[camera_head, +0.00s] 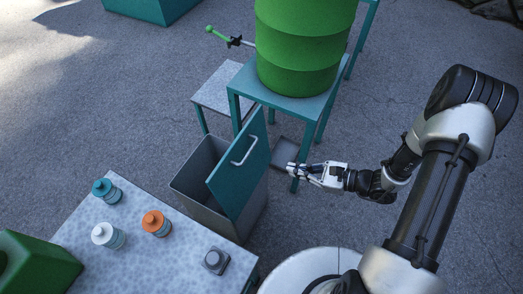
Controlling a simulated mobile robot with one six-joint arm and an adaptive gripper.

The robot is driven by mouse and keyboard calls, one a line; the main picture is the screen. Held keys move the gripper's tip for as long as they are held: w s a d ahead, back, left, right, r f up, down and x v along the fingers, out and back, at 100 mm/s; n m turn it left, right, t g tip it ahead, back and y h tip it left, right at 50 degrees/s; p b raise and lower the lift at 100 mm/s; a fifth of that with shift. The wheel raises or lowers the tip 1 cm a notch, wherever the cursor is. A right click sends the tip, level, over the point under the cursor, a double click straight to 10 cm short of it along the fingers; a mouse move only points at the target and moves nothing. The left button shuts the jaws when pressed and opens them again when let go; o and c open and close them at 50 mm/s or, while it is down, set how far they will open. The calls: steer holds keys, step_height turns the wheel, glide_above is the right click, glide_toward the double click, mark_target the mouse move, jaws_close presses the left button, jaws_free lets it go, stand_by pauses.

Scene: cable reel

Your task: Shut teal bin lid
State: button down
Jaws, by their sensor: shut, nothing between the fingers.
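The grey bin (190,188) stands on the ground in the middle of the view. Its teal lid (235,182) is raised and tilted, hinged along the bin's right side, so the opening shows on the left. A pale handle (244,150) is fixed on the lid's right-hand face. My gripper (291,169) is shut and empty, to the right of the lid and apart from it, with its tips pointing left toward the lid. The lid hides part of the bin's inside and right side.
A teal stand (239,106) with a green barrel (300,45) is behind the bin. A low grey-topped table (213,92) is beside it. A dark tray (284,150) lies near the gripper. A speckled table (140,265) with several bottles stands in front left.

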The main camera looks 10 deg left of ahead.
steer(key=w+a+f+m, duration=0.1)
steer(key=w+a+f, duration=0.1)
steer(key=a, duration=0.4)
steer(key=w+a+f+m+t+b, duration=0.1)
steer(key=w+a+f, duration=0.1)
steer(key=a, duration=0.3)
steer(key=shift+w+a+f+b, duration=0.2)
steer(key=shift+a+b, duration=0.1)
steer(key=shift+a, duration=0.1)
steer(key=shift+a, duration=0.1)
